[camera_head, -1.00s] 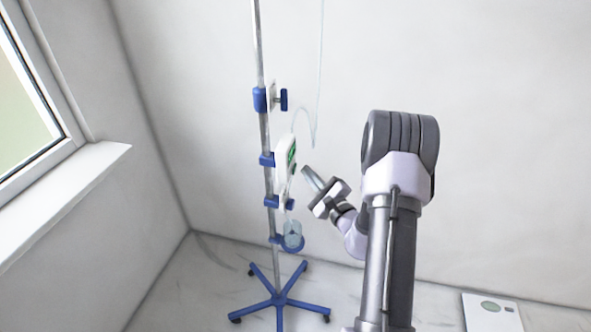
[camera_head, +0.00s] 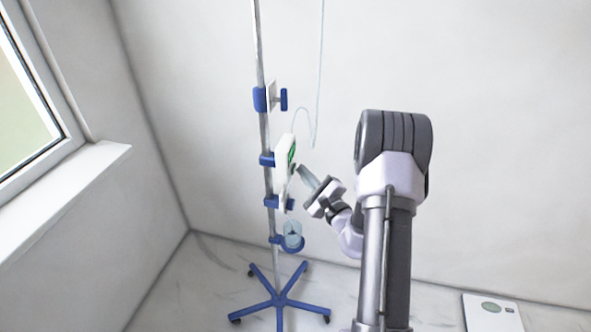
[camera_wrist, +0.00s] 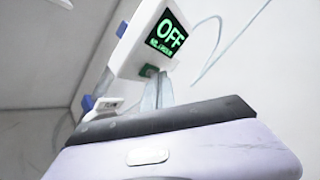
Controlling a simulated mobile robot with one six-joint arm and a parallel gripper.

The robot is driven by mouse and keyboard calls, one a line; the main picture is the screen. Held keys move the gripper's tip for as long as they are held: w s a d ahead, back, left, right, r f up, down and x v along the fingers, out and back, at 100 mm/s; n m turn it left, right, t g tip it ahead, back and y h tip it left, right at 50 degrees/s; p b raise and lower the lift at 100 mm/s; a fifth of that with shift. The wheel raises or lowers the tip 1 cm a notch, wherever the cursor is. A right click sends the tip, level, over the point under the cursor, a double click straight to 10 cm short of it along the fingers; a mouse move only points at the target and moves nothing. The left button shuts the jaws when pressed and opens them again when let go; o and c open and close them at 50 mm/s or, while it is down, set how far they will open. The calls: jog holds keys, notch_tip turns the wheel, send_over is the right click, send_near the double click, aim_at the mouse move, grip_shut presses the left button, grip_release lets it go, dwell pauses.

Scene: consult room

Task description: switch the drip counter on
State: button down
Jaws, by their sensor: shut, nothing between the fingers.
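The drip counter (camera_head: 284,158) is a white box clamped to the pole of the drip stand, with a dark screen on its right side. In the wrist view the drip counter (camera_wrist: 137,42) shows "OFF" in green letters with a smaller, blurred line below. A green button (camera_wrist: 148,71) sits under the screen. My gripper (camera_head: 300,170) is shut and empty, its fingertips just right of the counter's lower part. In the wrist view my gripper's fingers (camera_wrist: 158,92) point up toward the green button, with the tips very close; I cannot tell whether they touch.
The drip stand's pole (camera_head: 262,50) has several blue clamps and a blue wheeled base (camera_head: 279,301). A thin clear tube (camera_head: 320,60) hangs in a loop right of the counter. A flat white scale (camera_head: 492,312) lies on the floor at right. A window sill (camera_head: 75,185) is at left.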

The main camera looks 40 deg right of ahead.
jog(key=shift+w, duration=0.1)
dwell(0.5)
jog(key=shift+s+d+b, duration=0.35)
jog(key=shift+s+d, duration=0.1)
jog(key=shift+s, duration=0.2)
jog(key=s+d+b, duration=0.1)
jog(key=s+d, duration=0.2)
jog(key=shift+s+d, duration=0.15)
jog(key=shift+s, duration=0.25)
dwell(0.6)
